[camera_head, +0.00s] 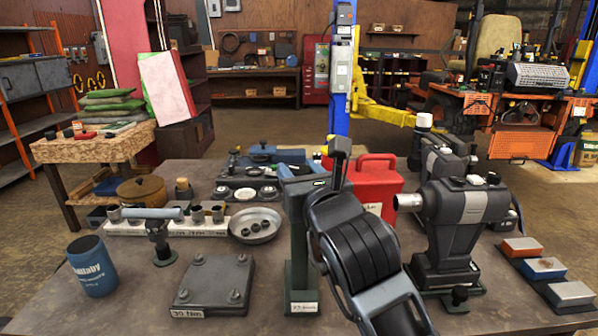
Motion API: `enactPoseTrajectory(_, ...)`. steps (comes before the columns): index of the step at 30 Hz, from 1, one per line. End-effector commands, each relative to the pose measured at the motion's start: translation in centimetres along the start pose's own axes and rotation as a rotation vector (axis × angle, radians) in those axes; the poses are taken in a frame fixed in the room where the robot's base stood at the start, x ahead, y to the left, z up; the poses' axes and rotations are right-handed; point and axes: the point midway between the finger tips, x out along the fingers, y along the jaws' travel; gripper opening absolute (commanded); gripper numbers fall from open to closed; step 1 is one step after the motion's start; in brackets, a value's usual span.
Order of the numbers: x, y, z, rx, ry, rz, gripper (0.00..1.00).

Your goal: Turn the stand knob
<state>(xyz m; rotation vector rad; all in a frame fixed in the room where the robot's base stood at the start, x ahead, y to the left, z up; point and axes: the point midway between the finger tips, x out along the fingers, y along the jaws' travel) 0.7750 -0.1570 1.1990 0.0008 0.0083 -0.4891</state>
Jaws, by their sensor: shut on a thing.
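A dark green upright stand (300,235) with a white label on its foot stands at the table's front middle. My gripper (336,166) is at the upper right of this post, with its dark fingers close together at the post's top. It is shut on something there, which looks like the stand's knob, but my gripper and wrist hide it. My dark, banded wrist covers the area right of the post.
A grey machine (462,215) with a silver spout stands close on the right, and a red can (376,180) behind. A square plate (214,284), metal bowl (254,226) and blue cup (92,266) lie left. Coloured blocks (541,268) sit at the right edge.

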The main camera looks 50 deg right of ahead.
Motion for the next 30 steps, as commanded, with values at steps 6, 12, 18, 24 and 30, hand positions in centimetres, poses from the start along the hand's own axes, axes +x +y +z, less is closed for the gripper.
enactPoseTrajectory(6,-0.07,0.07,1.03,0.004,-0.024,0.010,0.14)
enactPoseTrajectory(12,-0.07,0.06,1.04,0.004,-0.025,0.009,0.14)
enactPoseTrajectory(18,-0.08,0.04,0.98,0.003,-0.023,0.008,0.60)
enactPoseTrajectory(24,-0.04,0.03,0.59,0.002,-0.015,0.008,0.66)
enactPoseTrajectory(30,0.06,0.30,0.42,0.001,-0.012,0.008,0.66)
